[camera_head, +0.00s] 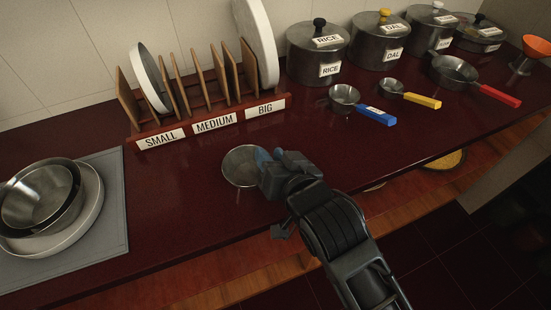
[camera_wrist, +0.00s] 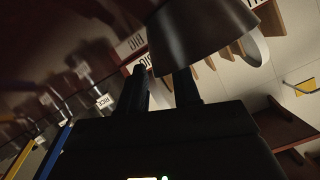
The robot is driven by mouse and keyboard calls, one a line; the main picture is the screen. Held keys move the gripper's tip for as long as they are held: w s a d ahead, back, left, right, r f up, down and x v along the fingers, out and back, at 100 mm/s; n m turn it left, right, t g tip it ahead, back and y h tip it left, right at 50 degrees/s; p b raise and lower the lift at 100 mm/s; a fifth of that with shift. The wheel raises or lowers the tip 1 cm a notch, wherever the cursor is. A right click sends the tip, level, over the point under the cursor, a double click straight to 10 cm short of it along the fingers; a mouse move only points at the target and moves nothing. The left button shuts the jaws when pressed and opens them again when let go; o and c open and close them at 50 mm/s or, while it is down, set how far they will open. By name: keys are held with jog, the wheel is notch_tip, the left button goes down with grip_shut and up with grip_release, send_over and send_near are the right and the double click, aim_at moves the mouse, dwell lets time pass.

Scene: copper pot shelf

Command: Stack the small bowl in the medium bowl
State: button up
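A small metal bowl (camera_head: 238,167) is near the middle of the dark red counter, beneath my gripper (camera_head: 264,163). In the wrist view, the bowl (camera_wrist: 200,38) has its wall close beside the fingers of my gripper (camera_wrist: 162,84). The fingers stand apart with a gap between them, and one passes behind the bowl's wall. Whether they touch the bowl is unclear.
A rack (camera_head: 137,133) with labels and plates stands behind. Measuring cups (camera_head: 345,97) and lidded pots (camera_head: 303,66) are at right. The counter between mat and small bowl is clear.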

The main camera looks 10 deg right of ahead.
jog(key=v, duration=1.2)
jog(key=shift+b, duration=0.45)
jog(key=s+d+f+h, duration=0.1)
jog(key=s+d, duration=0.5)
jog(key=s, duration=0.4)
jog(key=s+d+f+n+t+h, duration=0.1)
jog(key=s+d, duration=0.5)
jog(key=s, duration=0.3)
jog(key=shift+s+d+f+t+h, duration=0.3)
jog(key=shift+s+d+h, duration=0.1)
jog(key=shift+h, duration=0.8)
jog(key=s+r, duration=0.1)
jog(key=s, duration=0.1)
jog(key=s+d+r, duration=0.1)
jog(key=s, duration=0.1)
jog(key=s+r, duration=0.1)
jog(key=s, duration=0.1)
jog(key=shift+s+d+r, duration=0.15)
jog(key=shift+s+d, duration=0.1)
jog(key=shift+s, duration=0.05)
jog(key=shift+a, duration=0.1)
